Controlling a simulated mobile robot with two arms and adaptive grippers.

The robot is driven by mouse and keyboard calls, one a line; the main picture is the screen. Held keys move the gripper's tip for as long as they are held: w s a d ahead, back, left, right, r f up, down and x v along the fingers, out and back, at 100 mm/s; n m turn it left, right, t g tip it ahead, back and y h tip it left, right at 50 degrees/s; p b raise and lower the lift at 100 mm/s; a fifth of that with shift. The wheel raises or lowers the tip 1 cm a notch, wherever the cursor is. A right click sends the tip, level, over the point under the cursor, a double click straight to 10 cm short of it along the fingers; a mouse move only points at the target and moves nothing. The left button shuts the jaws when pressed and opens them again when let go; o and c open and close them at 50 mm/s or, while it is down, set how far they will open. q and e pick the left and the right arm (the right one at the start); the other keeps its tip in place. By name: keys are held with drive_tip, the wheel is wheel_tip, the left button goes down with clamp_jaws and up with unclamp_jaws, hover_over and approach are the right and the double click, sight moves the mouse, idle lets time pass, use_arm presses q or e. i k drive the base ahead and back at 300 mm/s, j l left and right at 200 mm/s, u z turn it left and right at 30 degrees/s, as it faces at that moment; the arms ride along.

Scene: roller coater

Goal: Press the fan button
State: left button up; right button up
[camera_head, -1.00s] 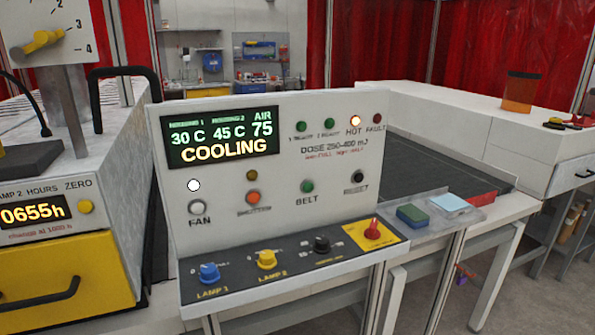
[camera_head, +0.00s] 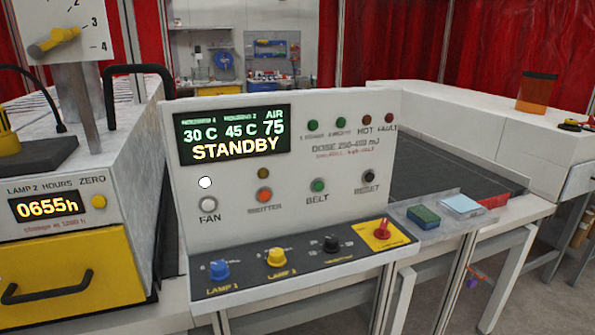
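The fan button (camera_head: 209,204) is a round whitish button at the lower left of the upright white control panel (camera_head: 340,205), above the label FAN. A white indicator lamp (camera_head: 205,182) just above it is lit. The panel's display (camera_head: 234,135) reads 30 C, 45 C, AIR 75 and STANDBY. Neither of my grippers is in view.
An orange button (camera_head: 264,195), a green BELT button (camera_head: 319,185) and a black RESET button (camera_head: 369,177) share the fan button's row. Blue (camera_head: 219,271), yellow (camera_head: 276,257) and black (camera_head: 331,243) knobs and a red switch (camera_head: 382,229) are on the sloped ledge below.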

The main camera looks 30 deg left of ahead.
sight(208, 205)
drive_tip(key=u, duration=1.45)
